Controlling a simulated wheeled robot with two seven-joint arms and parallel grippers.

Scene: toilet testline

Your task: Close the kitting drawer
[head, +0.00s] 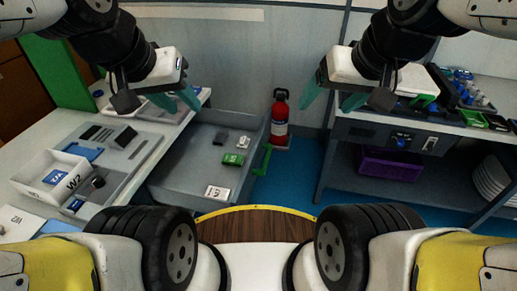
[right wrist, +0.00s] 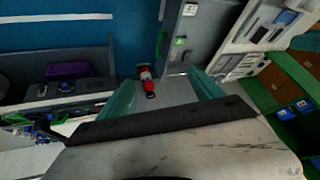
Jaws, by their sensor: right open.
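The kitting drawer (head: 185,180) is a grey open tray pulled out from the left workbench, with a green handle (head: 262,160) on its right-hand front. Inside lie a green block, a white label card and small grey items. In the right wrist view the drawer (right wrist: 191,30) shows at top centre, with its handle (right wrist: 160,44). My left gripper (head: 184,106) is above the drawer's far end, empty, its teal fingers apart. My right gripper (head: 329,102) is open and empty, above and right of the handle. It also shows in the right wrist view (right wrist: 164,88).
A red fire extinguisher (head: 280,120) stands against the wall behind the handle. The left workbench (head: 125,180) bears a white W2 bin (head: 50,177). A right workbench (head: 350,135) has a purple crate (head: 390,164) beneath. Blue floor (head: 285,185) is clear between them.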

